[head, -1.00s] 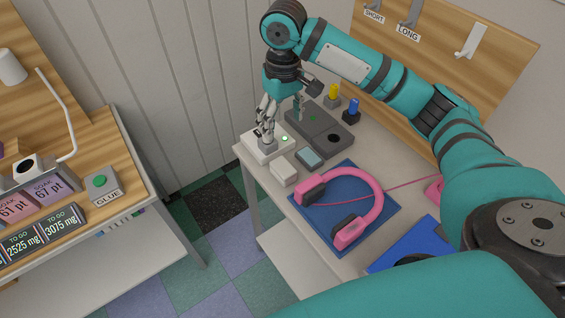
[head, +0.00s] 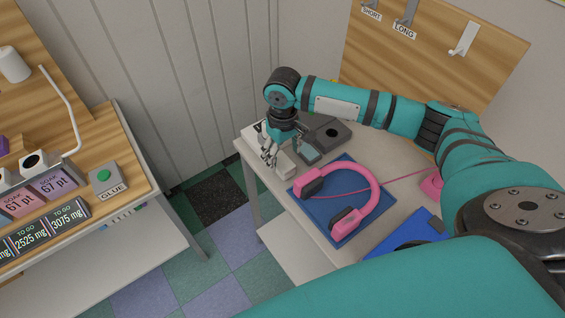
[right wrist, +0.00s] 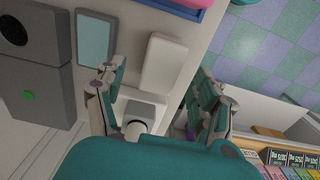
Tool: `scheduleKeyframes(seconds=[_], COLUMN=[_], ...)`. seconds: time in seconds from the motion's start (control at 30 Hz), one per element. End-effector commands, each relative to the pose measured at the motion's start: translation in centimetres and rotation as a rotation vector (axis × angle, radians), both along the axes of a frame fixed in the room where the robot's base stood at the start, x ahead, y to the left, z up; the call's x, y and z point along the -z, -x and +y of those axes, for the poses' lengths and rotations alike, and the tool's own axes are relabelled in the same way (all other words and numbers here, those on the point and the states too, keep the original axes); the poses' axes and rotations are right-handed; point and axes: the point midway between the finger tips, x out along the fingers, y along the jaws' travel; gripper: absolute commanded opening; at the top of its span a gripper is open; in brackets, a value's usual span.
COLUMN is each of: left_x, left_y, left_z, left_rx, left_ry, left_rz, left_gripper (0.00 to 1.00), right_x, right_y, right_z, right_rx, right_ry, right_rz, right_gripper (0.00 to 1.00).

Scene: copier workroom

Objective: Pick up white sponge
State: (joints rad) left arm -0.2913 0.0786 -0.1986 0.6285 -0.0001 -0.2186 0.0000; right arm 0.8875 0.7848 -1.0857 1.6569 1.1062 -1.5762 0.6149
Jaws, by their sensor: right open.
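The white sponge (head: 284,169) is a pale block lying on the light table, left of the blue mat. My right gripper (head: 273,158) is over it in the head view and hides part of it. In the right wrist view the sponge (right wrist: 163,62) lies between and a little beyond the two spread fingertips of the right gripper (right wrist: 155,83). The gripper is open with nothing held. Contact with the sponge cannot be told. My left gripper is not in view.
A white device with a knob (right wrist: 138,112) sits close behind the sponge. A grey-blue pad (right wrist: 94,40) and a dark grey unit (head: 325,132) are beside it. Pink headphones (head: 372,190) lie on the blue mat (head: 318,212). The table's edge is close to the sponge.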

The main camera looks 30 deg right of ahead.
Motion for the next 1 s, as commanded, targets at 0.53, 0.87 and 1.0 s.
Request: scheduleKeyframes(seconds=[0.53, 0.87, 1.0], left_x=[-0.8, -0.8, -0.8], left_y=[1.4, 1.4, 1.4], left_z=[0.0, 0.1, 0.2], left_rx=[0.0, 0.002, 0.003], left_ry=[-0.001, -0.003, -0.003], left_rz=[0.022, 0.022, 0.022], left_gripper=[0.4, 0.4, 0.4], right_x=[3.4, 3.4, 3.4], right_y=[0.1, 0.1, 0.1], right_z=[0.2, 0.1, 0.1], right_rx=[-0.001, -0.001, -0.001], right_ry=[0.001, 0.001, 0.001], right_rz=[0.0, 0.0, 0.0], right_gripper=[0.66, 0.23, 0.2])
